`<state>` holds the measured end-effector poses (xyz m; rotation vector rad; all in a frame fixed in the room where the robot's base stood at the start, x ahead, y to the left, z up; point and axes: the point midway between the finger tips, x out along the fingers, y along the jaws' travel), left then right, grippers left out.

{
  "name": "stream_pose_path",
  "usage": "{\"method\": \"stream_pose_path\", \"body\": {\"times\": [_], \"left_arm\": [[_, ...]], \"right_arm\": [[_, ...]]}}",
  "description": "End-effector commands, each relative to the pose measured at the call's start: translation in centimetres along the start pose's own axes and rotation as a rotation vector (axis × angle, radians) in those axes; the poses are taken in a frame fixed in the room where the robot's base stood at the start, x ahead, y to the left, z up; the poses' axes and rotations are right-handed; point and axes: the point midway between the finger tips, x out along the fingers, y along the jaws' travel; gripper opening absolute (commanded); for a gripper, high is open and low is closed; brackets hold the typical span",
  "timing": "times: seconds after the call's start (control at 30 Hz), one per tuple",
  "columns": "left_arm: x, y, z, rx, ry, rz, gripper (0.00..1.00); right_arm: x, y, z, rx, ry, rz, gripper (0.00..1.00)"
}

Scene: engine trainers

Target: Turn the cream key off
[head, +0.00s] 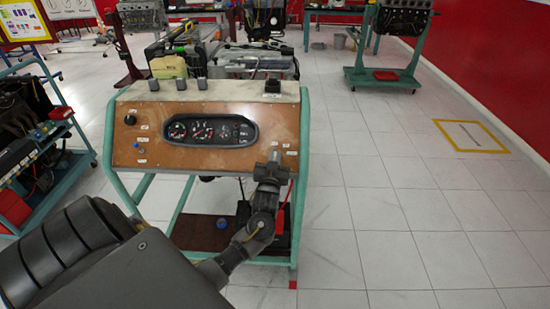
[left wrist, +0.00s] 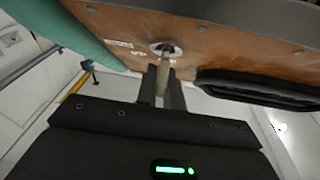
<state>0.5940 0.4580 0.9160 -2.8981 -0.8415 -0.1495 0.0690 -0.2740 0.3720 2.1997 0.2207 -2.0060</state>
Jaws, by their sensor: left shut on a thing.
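The cream key (left wrist: 164,75) sits in a round metal lock plate (left wrist: 158,47) on the brown panel in the left wrist view. My left gripper (head: 273,156) is at the right part of the panel in the head view, where it hides the key. In the left wrist view its two fingers are on either side of the key, shut on it. The key's exact turn angle is hard to tell. My right gripper is not in view.
The brown instrument panel (head: 150,155) has a dark gauge cluster (head: 210,131) left of my gripper, on a teal-framed stand (head: 305,150). Another trainer with red trays (head: 14,207) stands at left. Open tiled floor lies to the right.

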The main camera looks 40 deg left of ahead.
Motion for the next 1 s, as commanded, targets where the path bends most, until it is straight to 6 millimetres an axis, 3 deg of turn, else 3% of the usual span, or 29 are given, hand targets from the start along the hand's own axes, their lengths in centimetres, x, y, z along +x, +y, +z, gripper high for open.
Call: {"method": "stream_pose_path", "body": {"times": [0.8, 0.83, 1.0], "left_arm": [[0.02, 0.01, -0.06, -0.087, 0.001, -0.102, 0.00], [0.02, 0.01, -0.06, -0.087, 0.001, -0.101, 0.10], [0.02, 0.00, -0.06, -0.087, 0.001, -0.101, 0.31]], "right_arm": [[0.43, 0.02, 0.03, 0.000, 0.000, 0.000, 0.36], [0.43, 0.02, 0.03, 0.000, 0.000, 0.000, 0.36], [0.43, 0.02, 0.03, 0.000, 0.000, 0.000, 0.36]]}}
